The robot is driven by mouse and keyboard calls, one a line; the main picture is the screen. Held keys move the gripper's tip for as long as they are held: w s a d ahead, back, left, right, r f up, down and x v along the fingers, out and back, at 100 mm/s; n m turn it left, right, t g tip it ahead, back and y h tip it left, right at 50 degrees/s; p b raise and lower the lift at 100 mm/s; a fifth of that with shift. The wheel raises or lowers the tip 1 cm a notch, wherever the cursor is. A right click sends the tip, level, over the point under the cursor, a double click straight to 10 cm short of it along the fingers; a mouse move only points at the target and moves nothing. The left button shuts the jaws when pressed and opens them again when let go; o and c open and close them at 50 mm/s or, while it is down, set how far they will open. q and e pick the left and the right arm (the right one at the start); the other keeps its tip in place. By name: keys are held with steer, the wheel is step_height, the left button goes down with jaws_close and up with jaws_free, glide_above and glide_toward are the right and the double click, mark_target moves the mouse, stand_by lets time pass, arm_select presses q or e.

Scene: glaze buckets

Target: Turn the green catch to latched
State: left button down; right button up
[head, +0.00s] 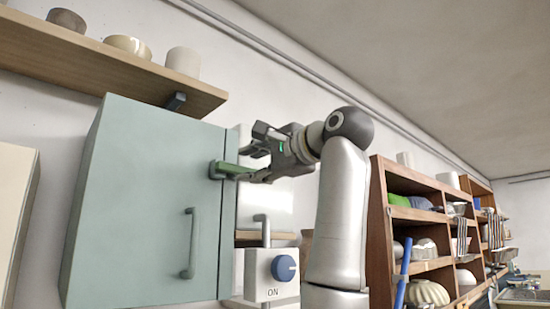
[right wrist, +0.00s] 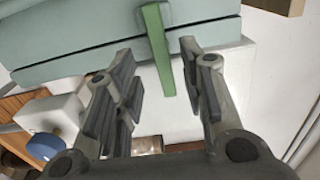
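The green catch (head: 231,170) is a short bar on a dark mount at the right edge of the teal cabinet door (head: 150,200). In the head view it lies about level, pointing right across the door's edge. My right gripper (head: 253,158) is open in front of it, with its fingers pointing left. In the right wrist view the green catch (right wrist: 160,50) reaches between the open fingers of my right gripper (right wrist: 157,62), nearer the right finger. A small gap shows on both sides. My left gripper is not in view.
A white box (head: 271,277) with a blue knob (head: 284,267) marked "ON" stands below my right gripper. A shelf (head: 100,65) with several pots hangs above the cabinet. Wooden shelving (head: 377,225) with bowls stands to the right, behind my arm.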

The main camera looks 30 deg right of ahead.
steer(key=s+d, duration=0.1)
steer(key=s, duration=0.7)
steer(key=shift+w+d, duration=0.1)
